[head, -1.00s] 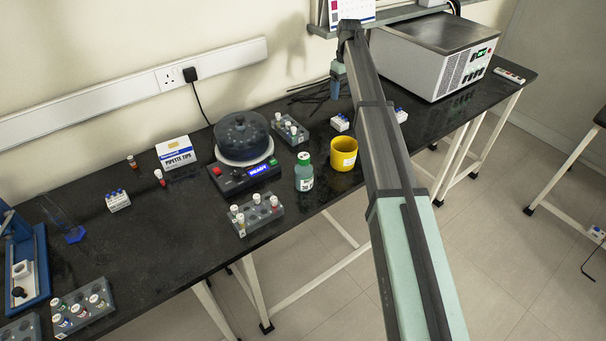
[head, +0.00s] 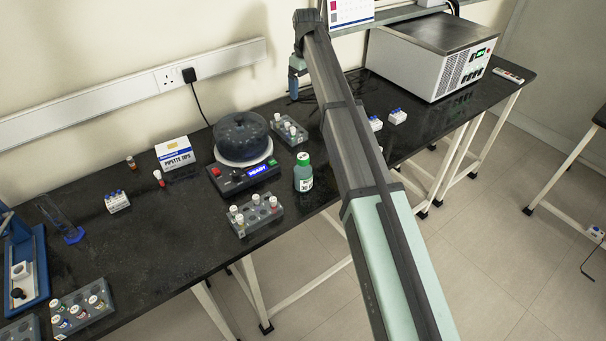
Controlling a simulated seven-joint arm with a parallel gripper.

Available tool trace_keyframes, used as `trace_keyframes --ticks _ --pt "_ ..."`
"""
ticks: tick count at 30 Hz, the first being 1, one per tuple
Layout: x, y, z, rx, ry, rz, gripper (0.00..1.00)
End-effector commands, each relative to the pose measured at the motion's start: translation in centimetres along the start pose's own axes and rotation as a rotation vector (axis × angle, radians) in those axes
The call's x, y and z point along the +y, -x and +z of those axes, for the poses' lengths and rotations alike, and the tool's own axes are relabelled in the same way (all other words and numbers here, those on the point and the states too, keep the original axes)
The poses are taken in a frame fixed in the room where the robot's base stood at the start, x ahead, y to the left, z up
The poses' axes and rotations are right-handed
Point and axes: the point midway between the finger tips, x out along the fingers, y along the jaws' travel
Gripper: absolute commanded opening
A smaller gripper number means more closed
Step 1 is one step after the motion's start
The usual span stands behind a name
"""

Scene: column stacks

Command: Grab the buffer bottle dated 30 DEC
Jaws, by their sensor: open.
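A green-capped bottle (head: 303,172) with a white label stands upright on the black bench, right of the round-lidded device. Its label is too small to read, so I cannot tell its date. My gripper (head: 293,97) points down above the back part of the bench. It is open, with nothing seen between its fingers, and is apart from the bottle, farther back. My arm covers part of the bench right of the bottle.
The round-lidded device (head: 241,138) and a rack of capped vials (head: 289,131) stand near the bottle. Another vial rack (head: 255,215) sits at the front edge. A pipette tips box (head: 175,153) is left. A large grey instrument (head: 436,58) fills the right end.

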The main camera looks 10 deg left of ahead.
Motion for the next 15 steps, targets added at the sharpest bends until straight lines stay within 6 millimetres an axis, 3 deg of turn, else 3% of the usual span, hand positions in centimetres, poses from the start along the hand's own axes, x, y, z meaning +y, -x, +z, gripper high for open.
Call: trace_keyframes --ticks 1,6,9,15 --pt "-3.0 0.8 1.4 0.012 0.02 0.006 0.9" --pt "-9.8 2.5 5.4 0.028 0.09 0.013 0.9" --pt "-12.9 2.9 8.6 0.027 0.161 0.013 0.9" --pt "-16.1 2.4 14.4 -0.004 0.34 -0.006 0.9"
